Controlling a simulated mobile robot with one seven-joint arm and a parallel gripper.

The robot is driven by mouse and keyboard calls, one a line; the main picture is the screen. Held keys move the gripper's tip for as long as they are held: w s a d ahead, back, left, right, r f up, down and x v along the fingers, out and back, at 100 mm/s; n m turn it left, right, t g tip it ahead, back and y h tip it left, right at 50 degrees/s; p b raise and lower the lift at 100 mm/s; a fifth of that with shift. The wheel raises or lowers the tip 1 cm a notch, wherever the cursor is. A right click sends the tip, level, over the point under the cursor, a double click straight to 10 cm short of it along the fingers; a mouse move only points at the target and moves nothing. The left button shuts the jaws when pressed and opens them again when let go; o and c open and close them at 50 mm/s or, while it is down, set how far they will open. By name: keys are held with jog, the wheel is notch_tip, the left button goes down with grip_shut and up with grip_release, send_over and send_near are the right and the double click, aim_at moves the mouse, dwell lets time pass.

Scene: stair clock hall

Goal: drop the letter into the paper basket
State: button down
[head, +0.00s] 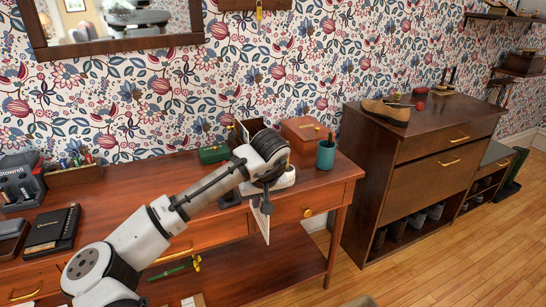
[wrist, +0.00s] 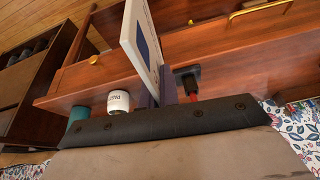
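My gripper (head: 264,188) is over the front edge of the red-brown console table, near its right end. It is shut on the letter (head: 261,220), a thin white sheet that hangs down in front of the table. In the wrist view the letter (wrist: 143,42) is white with a dark blue patch and stands between the two fingers (wrist: 157,92). The paper basket is not clearly in view; a small olive-beige shape (head: 361,301) is cut off by the bottom edge of the head view, and I cannot tell what it is.
The console table (head: 345,172) holds a teal cup (head: 325,156), a wooden box (head: 304,134), a green box (head: 213,153) and a black notebook (head: 52,229). A white labelled pot (wrist: 118,102) is close to my gripper. A dark cabinet (head: 430,160) stands right; wooden floor (head: 460,250) before it is clear.

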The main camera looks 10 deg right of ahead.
jog(key=s+a+f, duration=0.3)
jog(key=f, duration=0.7)
jog(key=s+a+f+m, duration=0.1)
jog(key=s+a+f, duration=0.2)
jog(key=f, duration=0.7)
jog(key=s+a+f+h, duration=0.1)
jog(key=s+a+f, duration=0.3)
jog(key=f, duration=0.6)
jog(key=shift+f+m, duration=0.3)
jog(key=shift+f, duration=0.05)
jog(key=shift+d, duration=0.15)
